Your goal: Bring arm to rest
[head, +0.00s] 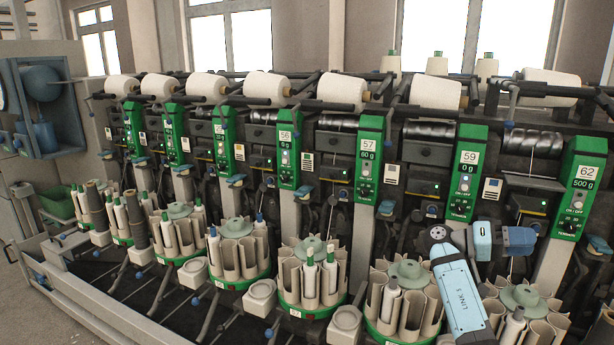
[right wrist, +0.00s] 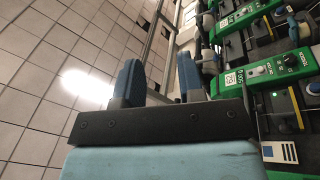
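My right arm (head: 462,295) reaches up from the bottom right in the head view. Its blue end part (head: 505,240) is in front of the winder, between the green panels 59 (head: 466,172) and 62 (head: 581,187). The fingers are hard to make out there. In the right wrist view my right gripper (right wrist: 158,82) has two blue fingers apart, with nothing between them. It is open and holds nothing. Green winder panels stand to the right of the fingers in that view. My left gripper is not in view.
The cone winder carries a row of white yarn cones (head: 435,92) on top. Below are round bobbin magazines (head: 312,275), several holding bobbins, close under my right arm. A blue machine part (head: 42,85) is at the far left. Grey tiles (right wrist: 40,60) fill the wrist view's left side.

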